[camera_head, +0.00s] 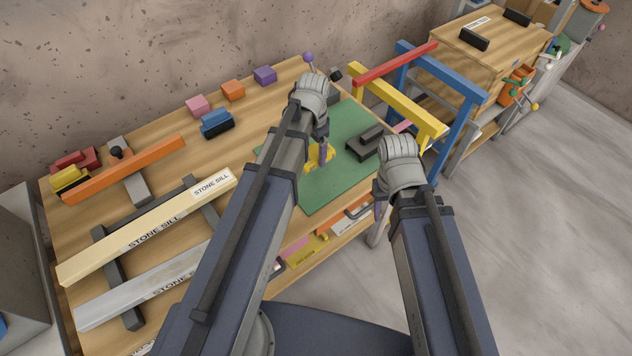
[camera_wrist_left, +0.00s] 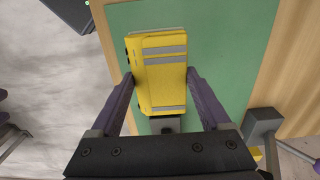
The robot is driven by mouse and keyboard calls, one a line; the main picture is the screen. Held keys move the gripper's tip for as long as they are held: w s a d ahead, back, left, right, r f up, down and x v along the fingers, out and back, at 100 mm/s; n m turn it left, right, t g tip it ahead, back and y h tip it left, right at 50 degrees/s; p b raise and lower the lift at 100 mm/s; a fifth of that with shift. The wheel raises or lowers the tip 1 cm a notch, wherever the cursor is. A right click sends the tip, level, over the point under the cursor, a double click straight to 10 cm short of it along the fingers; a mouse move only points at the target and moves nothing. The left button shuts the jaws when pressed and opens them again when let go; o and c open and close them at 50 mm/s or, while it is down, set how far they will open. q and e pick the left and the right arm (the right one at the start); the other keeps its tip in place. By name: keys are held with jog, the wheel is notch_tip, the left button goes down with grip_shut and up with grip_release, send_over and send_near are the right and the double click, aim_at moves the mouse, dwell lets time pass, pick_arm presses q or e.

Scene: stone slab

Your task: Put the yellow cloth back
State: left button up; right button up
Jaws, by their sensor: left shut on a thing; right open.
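The yellow cloth (camera_wrist_left: 162,75) is a folded, block-like yellow piece with grey stripes. In the left wrist view it lies between the two purple fingers of my left gripper (camera_wrist_left: 160,78), which is shut on it. In the head view part of the yellow cloth (camera_head: 316,157) shows below my left gripper (camera_head: 321,138), over the green mat (camera_head: 305,190); the arm hides the rest. I cannot tell whether it touches the mat. My right gripper (camera_head: 379,210) is open and empty, off the bench's right edge.
A dark block (camera_head: 365,145) sits on the mat beside the cloth. Yellow, red and blue rails (camera_head: 405,100) stand at the bench's right end. Pink, orange, purple and blue blocks (camera_head: 215,122) line the back. Stone sills (camera_head: 150,225) lie at left.

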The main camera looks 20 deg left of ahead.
aim_at(314, 180)
pick_arm(q)
jog(key=shift+f+b, duration=0.3)
jog(key=shift+b, duration=0.05)
notch_tip(314, 180, down, 9)
jog(key=b, duration=0.9)
jog(key=shift+s+f, duration=0.1)
jog(key=shift+f+b, duration=0.25)
jog(key=shift+b, duration=0.05)
jog(key=o, duration=1)
jog(key=shift+r, duration=0.1)
jog(key=shift+r, duration=0.1)
notch_tip(314, 180, up, 12)
jog(key=p, duration=1.2)
jog(key=shift+r, duration=0.1)
jog(key=s+d+n, duration=0.1)
jog(key=s+d, duration=0.2)
jog(key=s, duration=0.1)
jog(key=s+d+n+y, duration=0.1)
jog(key=s+d, duration=0.3)
jog(key=s, duration=0.1)
jog(key=s+d+n, duration=0.1)
jog(key=s+d, duration=0.2)
jog(key=s, duration=0.2)
jog(key=shift+s+d+n, duration=0.15)
jog(key=shift+d+n, duration=0.15)
jog(key=shift+n, duration=0.1)
